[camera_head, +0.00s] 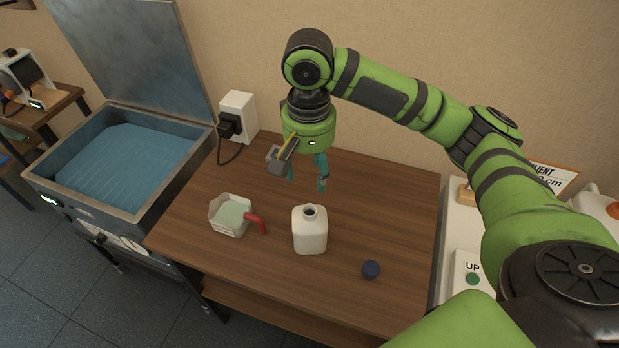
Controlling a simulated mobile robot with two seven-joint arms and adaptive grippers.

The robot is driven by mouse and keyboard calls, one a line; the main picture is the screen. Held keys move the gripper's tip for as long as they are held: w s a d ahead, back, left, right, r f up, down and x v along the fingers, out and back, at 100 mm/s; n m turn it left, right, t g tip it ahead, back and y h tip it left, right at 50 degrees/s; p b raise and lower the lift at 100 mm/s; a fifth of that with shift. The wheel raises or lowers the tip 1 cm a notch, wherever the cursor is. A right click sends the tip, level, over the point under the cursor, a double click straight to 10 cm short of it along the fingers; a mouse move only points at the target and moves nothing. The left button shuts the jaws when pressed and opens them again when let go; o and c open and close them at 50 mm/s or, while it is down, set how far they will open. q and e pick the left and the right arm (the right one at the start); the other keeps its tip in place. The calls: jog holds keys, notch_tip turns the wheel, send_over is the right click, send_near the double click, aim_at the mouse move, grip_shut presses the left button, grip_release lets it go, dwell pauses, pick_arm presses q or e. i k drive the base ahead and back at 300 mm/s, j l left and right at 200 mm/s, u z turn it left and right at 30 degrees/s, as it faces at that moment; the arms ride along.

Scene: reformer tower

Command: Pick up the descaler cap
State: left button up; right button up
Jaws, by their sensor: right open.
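The descaler cap is a small dark blue cap (371,270) lying on the wooden table (400,215), near its front right. A white bottle (310,232) with an open, uncapped neck stands upright to the left of the cap. My right gripper (308,186) hangs above the back of the table, behind the bottle and up and to the left of the cap. Its teal fingers point down and are apart, with nothing seen between them. My left gripper is not in view.
A white scoop (226,214) with a red handle and pale green contents stands left of the bottle. An open blue-lined tank (130,165) is at the left. A wall socket (238,115) with a plug is behind. The table around the cap is clear.

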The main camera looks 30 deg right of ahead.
aim_at(370, 270)
jog(key=z, duration=1.5)
